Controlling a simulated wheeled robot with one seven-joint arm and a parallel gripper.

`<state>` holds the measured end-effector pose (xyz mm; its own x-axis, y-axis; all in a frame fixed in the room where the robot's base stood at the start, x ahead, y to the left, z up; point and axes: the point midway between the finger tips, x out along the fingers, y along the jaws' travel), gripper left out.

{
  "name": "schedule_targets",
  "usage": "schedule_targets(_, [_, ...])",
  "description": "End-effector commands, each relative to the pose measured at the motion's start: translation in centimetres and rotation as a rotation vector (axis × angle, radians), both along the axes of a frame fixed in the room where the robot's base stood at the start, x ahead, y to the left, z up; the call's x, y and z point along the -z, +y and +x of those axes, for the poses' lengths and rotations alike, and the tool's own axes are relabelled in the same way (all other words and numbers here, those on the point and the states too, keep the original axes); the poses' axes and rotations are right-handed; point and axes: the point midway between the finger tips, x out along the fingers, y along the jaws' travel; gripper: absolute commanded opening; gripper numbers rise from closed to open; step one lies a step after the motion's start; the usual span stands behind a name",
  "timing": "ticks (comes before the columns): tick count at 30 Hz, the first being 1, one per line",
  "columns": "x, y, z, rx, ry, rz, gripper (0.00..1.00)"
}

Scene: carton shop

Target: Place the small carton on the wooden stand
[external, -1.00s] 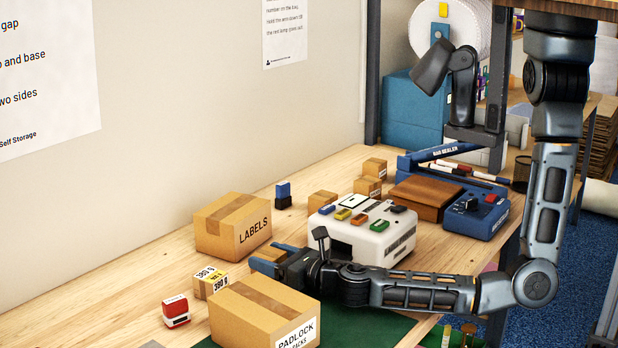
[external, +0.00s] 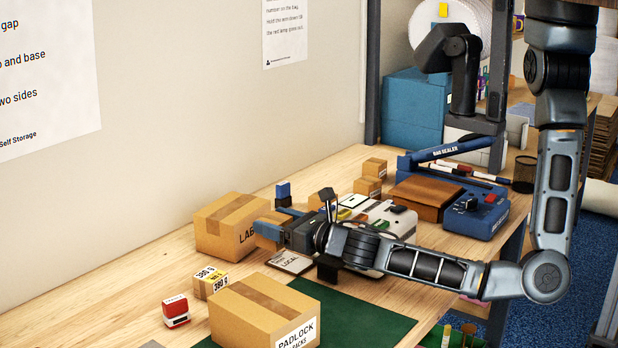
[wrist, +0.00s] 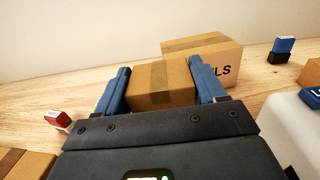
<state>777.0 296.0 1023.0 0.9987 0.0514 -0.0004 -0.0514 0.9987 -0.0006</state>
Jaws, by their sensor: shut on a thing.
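My gripper (external: 272,228) is shut on a small brown carton (external: 268,236), held above the table in front of the LABELS carton. In the wrist view the held carton (wrist: 160,86) sits between the two blue fingers of my gripper (wrist: 162,88), its taped top showing. The wooden stand (external: 424,196) is a flat brown block to the right, beside the blue bag sealer. Its top looks bare. It is out of the wrist view.
The LABELS carton (external: 224,226) stands close behind my gripper. The white machine (external: 392,220) lies between the held carton and the stand, partly hidden by my arm. Several small cartons (external: 367,187) stand behind it. The PADLOCK carton (external: 265,308) is in front.

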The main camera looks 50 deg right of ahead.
Motion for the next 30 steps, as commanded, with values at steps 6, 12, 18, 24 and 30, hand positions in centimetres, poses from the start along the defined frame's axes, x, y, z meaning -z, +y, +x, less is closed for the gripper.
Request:
schedule_targets(6, [0.9, -3.4, -0.7, 0.007, -0.007, -0.004, 0.39])
schedule_targets(12, [-0.3, -5.3, -0.2, 0.004, -0.007, 0.000, 0.39])
schedule_targets(18, [-2.5, -7.2, 0.9, 0.013, -0.008, 0.001, 0.39])
schedule_targets(24, [-4.8, -14.0, 2.8, 0.117, -0.004, 0.002, 0.39])
schedule_targets(30, [-5.5, -23.4, 3.0, 0.278, -0.001, 0.001, 0.39])
